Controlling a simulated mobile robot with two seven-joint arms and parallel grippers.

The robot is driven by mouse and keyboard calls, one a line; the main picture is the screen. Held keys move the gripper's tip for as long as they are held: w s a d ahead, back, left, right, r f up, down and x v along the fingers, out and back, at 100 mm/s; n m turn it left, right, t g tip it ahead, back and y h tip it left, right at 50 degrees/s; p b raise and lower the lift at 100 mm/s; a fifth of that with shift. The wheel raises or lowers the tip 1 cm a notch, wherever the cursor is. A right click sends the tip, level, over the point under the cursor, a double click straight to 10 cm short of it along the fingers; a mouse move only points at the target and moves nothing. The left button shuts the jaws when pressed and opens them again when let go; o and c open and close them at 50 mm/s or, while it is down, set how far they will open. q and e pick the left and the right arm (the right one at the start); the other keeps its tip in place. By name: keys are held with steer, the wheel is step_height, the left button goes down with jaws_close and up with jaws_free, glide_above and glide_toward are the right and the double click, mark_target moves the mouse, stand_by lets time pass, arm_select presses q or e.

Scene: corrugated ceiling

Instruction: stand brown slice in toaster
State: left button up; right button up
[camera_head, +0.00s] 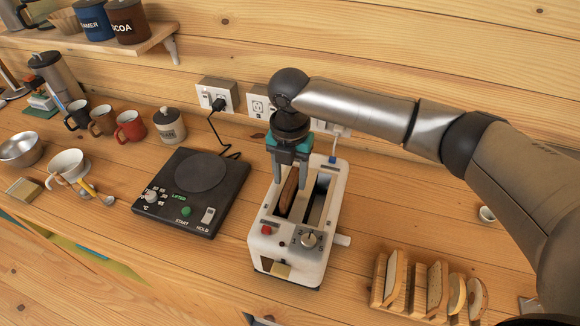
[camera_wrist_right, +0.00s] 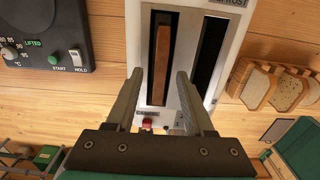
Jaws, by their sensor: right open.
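The white toaster (camera_head: 263,246) stands on the wooden counter and also shows in the right wrist view (camera_wrist_right: 228,35). The brown slice (camera_head: 288,192) stands upright in its left slot; it also shows in the right wrist view (camera_wrist_right: 163,62). The right slot is dark and looks empty. My right gripper (camera_head: 289,180) is above the toaster, fingers pointing down. In the right wrist view its open fingers (camera_wrist_right: 158,85) are apart, with the slice's near end between them in the picture; I see no contact. My left gripper is not in view.
A bread rack (camera_head: 409,300) with several slices stands right of the toaster. A black hot plate (camera_head: 190,190) stands left, its cord running to a wall outlet (camera_head: 217,97). Mugs, a lidded jar (camera_head: 169,125) and a metal bowl (camera_head: 20,149) are further left.

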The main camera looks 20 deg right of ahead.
step_height(320, 180, up, 15)
steer(key=shift+b, duration=0.45)
steer(key=shift+r, duration=0.1)
step_height(320, 180, up, 8)
steer(key=p, duration=0.5)
